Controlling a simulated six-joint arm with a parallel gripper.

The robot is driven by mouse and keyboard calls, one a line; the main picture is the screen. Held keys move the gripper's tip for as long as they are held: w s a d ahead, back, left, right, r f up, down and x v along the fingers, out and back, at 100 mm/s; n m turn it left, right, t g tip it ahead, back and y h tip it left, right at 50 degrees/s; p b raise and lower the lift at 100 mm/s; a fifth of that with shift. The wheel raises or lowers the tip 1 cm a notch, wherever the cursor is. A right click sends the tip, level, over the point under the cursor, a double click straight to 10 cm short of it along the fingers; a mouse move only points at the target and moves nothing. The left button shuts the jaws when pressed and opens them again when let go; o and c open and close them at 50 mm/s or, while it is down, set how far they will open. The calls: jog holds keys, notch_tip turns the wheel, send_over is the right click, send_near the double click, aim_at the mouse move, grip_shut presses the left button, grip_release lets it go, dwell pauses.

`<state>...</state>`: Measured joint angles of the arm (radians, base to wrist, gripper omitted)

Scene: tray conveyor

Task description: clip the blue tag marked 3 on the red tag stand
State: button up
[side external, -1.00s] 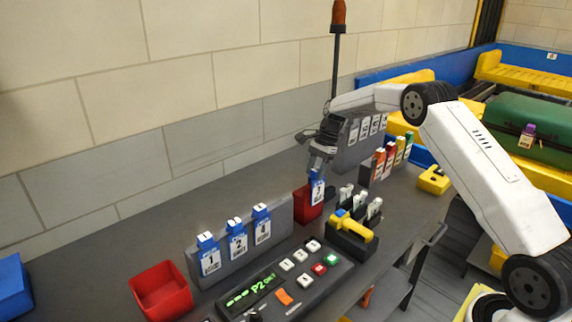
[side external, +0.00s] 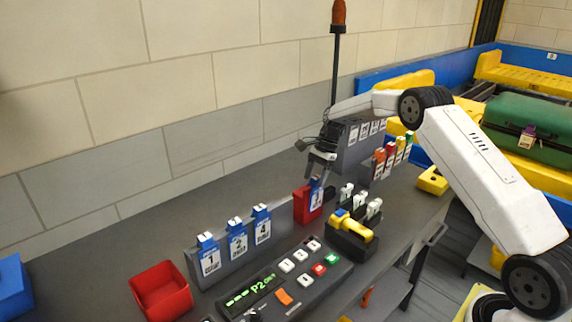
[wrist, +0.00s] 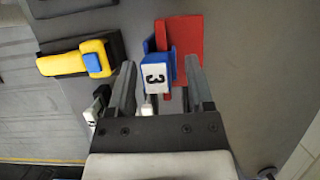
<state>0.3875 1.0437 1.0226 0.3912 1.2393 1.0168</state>
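The blue tag marked 3 (side external: 316,199) hangs upright on the front of the red tag stand (side external: 301,204). In the wrist view, the tag (wrist: 156,77) straddles the edge of the red stand (wrist: 187,40), its white top with the 3 facing the camera. My gripper (side external: 321,173) is just above the tag and stand. In the wrist view, the fingers of my gripper (wrist: 160,66) are spread wide on either side of the tag, with gaps between. The tag's lower part is hidden in the wrist view.
A grey rack (side external: 277,238) holds blue tags 1, 2 and 4. A red bin (side external: 161,290) and a button panel (side external: 285,279) are in front. A yellow-handled tool (side external: 352,222) sits in a dark holder right of the stand. Coloured tags (side external: 393,152) stand behind it.

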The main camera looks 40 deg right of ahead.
jog(key=shift+o, duration=0.6)
jog(key=v, duration=0.8)
jog(key=shift+a, duration=0.1)
jog(key=s+a+n+h, duration=0.3)
jog(key=s+a+n, duration=0.5)
jog(key=s+a, duration=0.3)
jog(key=s+a+f+n+t, duration=0.1)
jog(key=s+a+n, duration=0.3)
jog(key=s, duration=0.4)
jog(key=s+a+f+n+t+h, duration=0.1)
jog(key=s+a+n, duration=0.3)
jog(key=s, duration=0.5)
jog(key=shift+f+n+h, duration=0.3)
jog(key=shift+f+n, duration=0.4)
jog(key=shift+n, duration=0.3)
